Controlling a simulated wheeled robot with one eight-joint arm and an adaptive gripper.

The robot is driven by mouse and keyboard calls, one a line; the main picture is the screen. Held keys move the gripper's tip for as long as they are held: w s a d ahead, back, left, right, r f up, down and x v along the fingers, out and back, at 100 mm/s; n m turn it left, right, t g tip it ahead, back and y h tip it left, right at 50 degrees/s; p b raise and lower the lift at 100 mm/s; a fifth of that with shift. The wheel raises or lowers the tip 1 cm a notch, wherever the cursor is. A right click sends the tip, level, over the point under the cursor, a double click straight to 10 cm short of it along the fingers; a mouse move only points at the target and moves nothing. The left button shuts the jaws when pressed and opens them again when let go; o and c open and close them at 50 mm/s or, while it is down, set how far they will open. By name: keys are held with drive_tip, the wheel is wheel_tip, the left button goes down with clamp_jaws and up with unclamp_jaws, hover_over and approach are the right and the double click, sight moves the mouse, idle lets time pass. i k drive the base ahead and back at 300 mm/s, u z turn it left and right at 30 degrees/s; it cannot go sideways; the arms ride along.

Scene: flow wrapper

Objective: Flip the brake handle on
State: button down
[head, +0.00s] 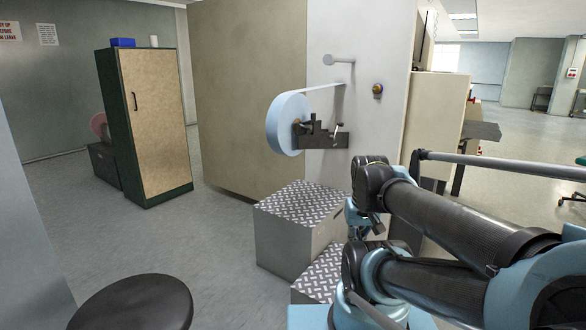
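A pale blue film roll (283,124) hangs on the side of the light grey machine panel (376,50). A dark bracket (324,140) runs from the roll's hub to the right along the panel. A small lever-like part (337,130) stands up at the bracket's right end and looks like the brake handle. It is too small to tell its setting for certain. My arm comes in from the lower right, with its joints below and to the right of the bracket and apart from it. My gripper cannot be made out.
Metal tread-plate steps (302,207) stand below the roll, left of my arm. A film strip runs from the roll up to the panel, under a roller pin (339,60). A round knob (377,90) is to the right.

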sight(332, 137)
drive_tip(key=k, duration=1.35)
drive_tip(key=z, duration=0.5)
drive_tip(key=i, duration=1.85)
drive_tip(key=u, duration=0.5)
